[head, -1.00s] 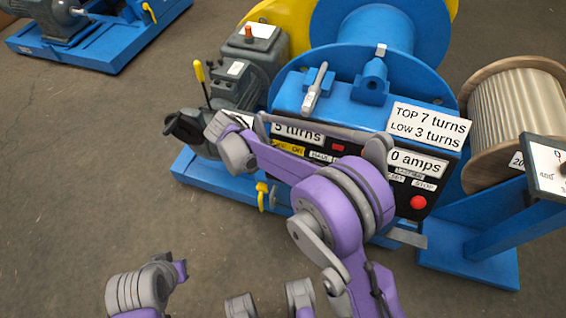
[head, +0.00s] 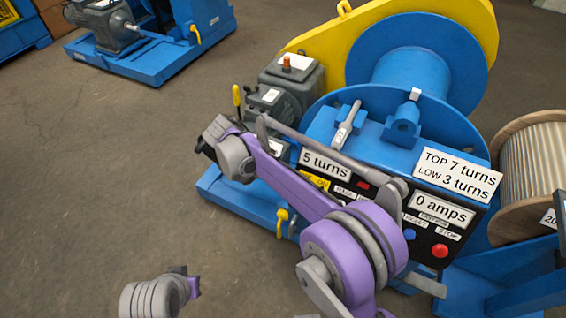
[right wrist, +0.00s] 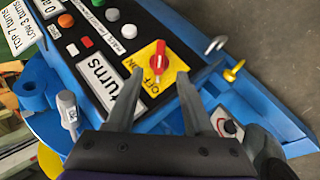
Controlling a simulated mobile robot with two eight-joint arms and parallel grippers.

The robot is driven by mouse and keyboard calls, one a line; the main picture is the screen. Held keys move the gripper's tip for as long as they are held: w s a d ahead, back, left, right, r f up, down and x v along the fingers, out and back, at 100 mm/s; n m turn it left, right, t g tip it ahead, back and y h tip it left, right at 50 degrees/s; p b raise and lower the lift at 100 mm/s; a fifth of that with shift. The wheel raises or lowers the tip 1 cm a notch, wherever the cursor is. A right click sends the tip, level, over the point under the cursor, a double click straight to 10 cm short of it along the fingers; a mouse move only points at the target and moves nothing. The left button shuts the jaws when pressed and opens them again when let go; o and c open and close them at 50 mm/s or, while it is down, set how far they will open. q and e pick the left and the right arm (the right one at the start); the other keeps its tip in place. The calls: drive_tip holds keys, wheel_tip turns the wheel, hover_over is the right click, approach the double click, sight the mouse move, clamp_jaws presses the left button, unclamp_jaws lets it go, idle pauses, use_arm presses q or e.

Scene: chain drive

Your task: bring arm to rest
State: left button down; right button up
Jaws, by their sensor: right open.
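My right arm (head: 285,185) comes up from the bottom of the head view and reaches left across the front of the blue winch (head: 330,125). Its far end is mostly hidden behind its own wrist there. In the right wrist view my right gripper (right wrist: 160,73) is open and empty. Its two fingers point toward a red rotary switch (right wrist: 157,68) on a yellow OFF/ON plate, which shows between them; I cannot tell the gap to it. A grey and purple part of my left arm (head: 155,296) shows at the bottom left of the head view; its gripper is out of view.
The control panel (head: 428,233) carries labels "5 turns" and "0 amps" and a red button (head: 439,251). A grey motor (head: 285,92) stands behind the arm's far end. A wooden cable reel (head: 535,170) is at right. Open floor (head: 100,190) lies at left.

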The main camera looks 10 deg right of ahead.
drive_tip(key=s+d+r+n+t+y, duration=0.1)
drive_tip(key=s+d+r+t+y, duration=0.2)
drive_tip(key=s+d, duration=0.65)
drive_tip(key=s+d+f+t+y, duration=0.1)
drive_tip(key=s+f+t+y, duration=0.1)
drive_tip(key=s, duration=0.6)
drive_tip(key=s+d+f+t+y, duration=0.1)
drive_tip(key=s+f+y, duration=0.2)
drive_tip(key=s, duration=0.4)
use_arm(q)
wheel_tip(320, 180, up, 14)
drive_tip(key=w+p, duration=0.2)
drive_tip(key=p, duration=1)
drive_tip(key=shift+t, duration=0.3)
use_arm(e)
wheel_tip(320, 180, up, 14)
drive_tip(key=w, duration=0.2)
drive_tip(key=shift+w+n+t, duration=0.2)
drive_tip(key=shift+n+t, duration=0.2)
drive_tip(key=shift+r, duration=0.1)
use_arm(q)
drive_tip(key=shift+s+a, duration=0.1)
use_arm(e)
drive_tip(key=shift+s+a, duration=0.1)
